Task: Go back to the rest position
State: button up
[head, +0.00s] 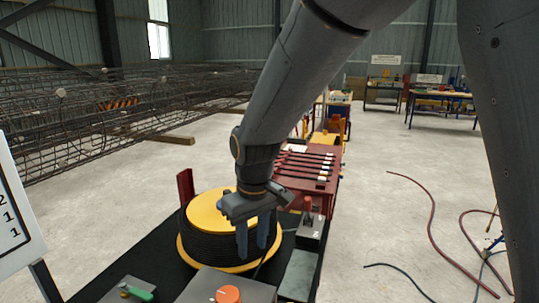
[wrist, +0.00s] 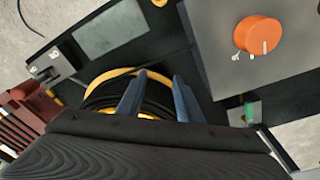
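My gripper (head: 256,238) points down in front of a cable reel with a yellow top plate (head: 205,212) and dark cable wound on it. In the wrist view my two blue-grey fingers (wrist: 158,98) stand apart with a gap between them, and nothing shows in the gap. The reel (wrist: 110,78) lies behind the fingers there and is partly hidden by them and the gripper body. I cannot tell whether the fingers touch it.
A grey box with an orange knob (head: 228,294) stands close to my gripper; the knob (wrist: 258,35) shows in the wrist view. A small lever box (head: 311,228) and a red rack with dark bars (head: 305,168) stand nearby. Rebar cages (head: 90,115) lie left. Hoses (head: 432,215) lie on the right floor.

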jog(key=s+d+f+m, duration=0.2)
jog(key=s+d, duration=0.3)
jog(key=d, duration=0.7)
jog(key=s+d+f+m, duration=0.2)
jog(key=s+d+m, duration=0.3)
jog(key=d, duration=0.6)
jog(key=shift+s+d+f+m+h, duration=0.15)
jog(key=shift+s+d+m+h, duration=0.15)
jog(key=shift+d, duration=0.1)
